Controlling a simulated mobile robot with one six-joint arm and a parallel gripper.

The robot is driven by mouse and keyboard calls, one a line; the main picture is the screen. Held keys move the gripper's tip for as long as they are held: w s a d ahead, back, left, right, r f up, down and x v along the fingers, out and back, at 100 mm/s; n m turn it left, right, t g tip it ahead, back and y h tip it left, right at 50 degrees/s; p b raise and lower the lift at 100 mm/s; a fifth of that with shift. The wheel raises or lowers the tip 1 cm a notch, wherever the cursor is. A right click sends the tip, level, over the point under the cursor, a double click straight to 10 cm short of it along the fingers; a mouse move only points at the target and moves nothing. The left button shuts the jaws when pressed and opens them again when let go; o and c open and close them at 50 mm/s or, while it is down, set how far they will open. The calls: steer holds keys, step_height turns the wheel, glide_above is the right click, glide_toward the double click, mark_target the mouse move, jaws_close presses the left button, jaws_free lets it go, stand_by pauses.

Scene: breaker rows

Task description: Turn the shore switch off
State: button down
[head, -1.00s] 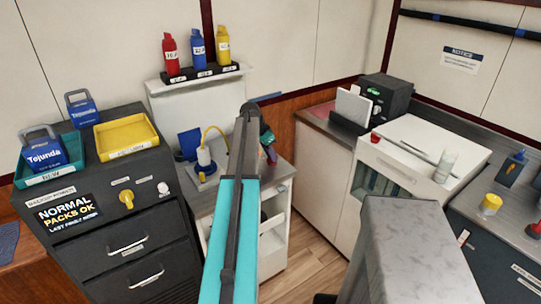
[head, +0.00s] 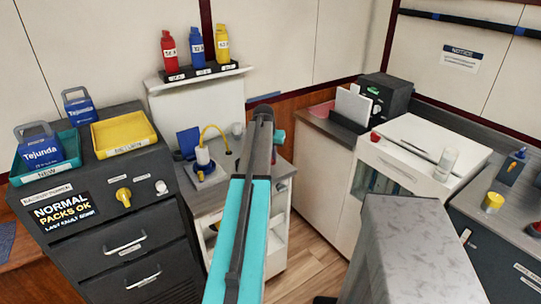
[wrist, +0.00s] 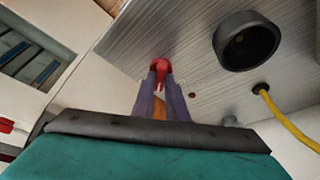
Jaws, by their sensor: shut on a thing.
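My gripper (wrist: 161,80) shows in the wrist view with its two fingers closed around a small red handle or knob (wrist: 161,66). The red piece stands at a brushed metal surface (wrist: 195,60). No label naming the shore switch is readable there, so I cannot tell its setting. In the head view my arm runs up the middle and hides the fingers and the red piece.
A dark cabinet (head: 125,225) is at left, and a pale counter (head: 325,190) at right.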

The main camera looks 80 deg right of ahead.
steer(key=n, duration=0.1)
steer(key=n+t, duration=0.1)
steer(key=n, duration=0.1)
steer(key=n+t, duration=0.1)
steer(key=n, duration=0.1)
steer(key=shift+s+d+b, duration=0.1)
steer(key=shift+s+b, duration=0.15)
steer(key=shift+b, duration=0.05)
steer(key=n, duration=0.2)
steer(key=n+t+y, duration=0.1)
steer(key=n, duration=0.2)
steer(key=shift+d+t+b, duration=0.1)
steer(key=shift+t+b, duration=0.2)
steer(key=shift+b, duration=0.1)
steer(key=c, duration=1.8)
jaws_free()
steer(key=shift+o, duration=0.2)
steer(key=shift+s+r, duration=0.1)
steer(key=b+v, duration=0.2)
steer(key=v, duration=1.1)
steer(key=shift+s+r, duration=0.2)
steer(key=shift+r, duration=0.15)
